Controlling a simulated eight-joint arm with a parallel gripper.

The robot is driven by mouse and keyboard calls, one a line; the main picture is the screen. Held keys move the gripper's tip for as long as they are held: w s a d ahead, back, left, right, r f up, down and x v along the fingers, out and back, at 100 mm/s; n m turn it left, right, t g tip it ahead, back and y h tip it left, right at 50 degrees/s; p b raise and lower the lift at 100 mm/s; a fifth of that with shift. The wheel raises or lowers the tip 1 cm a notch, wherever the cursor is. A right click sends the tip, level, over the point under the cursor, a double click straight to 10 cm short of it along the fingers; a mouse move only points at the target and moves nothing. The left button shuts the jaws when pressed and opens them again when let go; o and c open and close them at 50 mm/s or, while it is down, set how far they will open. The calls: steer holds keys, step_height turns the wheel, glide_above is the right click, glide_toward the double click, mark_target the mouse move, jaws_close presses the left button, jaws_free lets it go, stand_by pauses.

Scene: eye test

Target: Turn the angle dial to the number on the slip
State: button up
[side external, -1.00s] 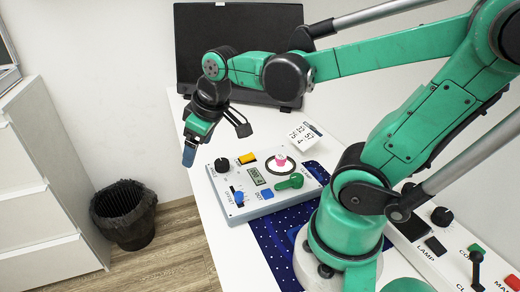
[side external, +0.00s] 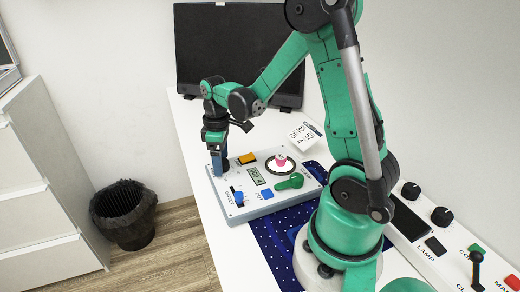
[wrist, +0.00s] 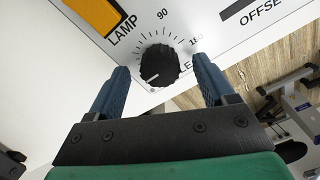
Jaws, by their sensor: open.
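The angle dial is a black ridged knob (wrist: 158,66) with a white pointer mark toward the lower left in the wrist view. Its scale shows 90 and a partly covered 180. My gripper (wrist: 160,70) is open, one blue finger on each side of the knob, with small gaps showing. In the side view my gripper (side external: 217,163) points down at the back left of the white control panel (side external: 263,208) and hides the dial. The slip (side external: 303,135) is a white card behind the panel with several numbers, too small to read surely.
The panel also carries an orange lamp button (side external: 246,158), a small display (side external: 256,176), a blue slider knob (side external: 238,197), a green clamp handle (side external: 290,181) and a pink-topped round part (side external: 281,160). A black monitor (side external: 235,50) stands behind. A second panel (side external: 445,240) lies at right.

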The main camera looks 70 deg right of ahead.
steer(key=shift+f, duration=0.35)
jaws_close()
steer(key=shift+m, duration=0.4)
steer(key=m, duration=0.3)
steer(key=shift+m, duration=0.3)
steer(key=m, duration=0.3)
steer(key=shift+m, duration=0.3)
steer(key=m, duration=0.7)
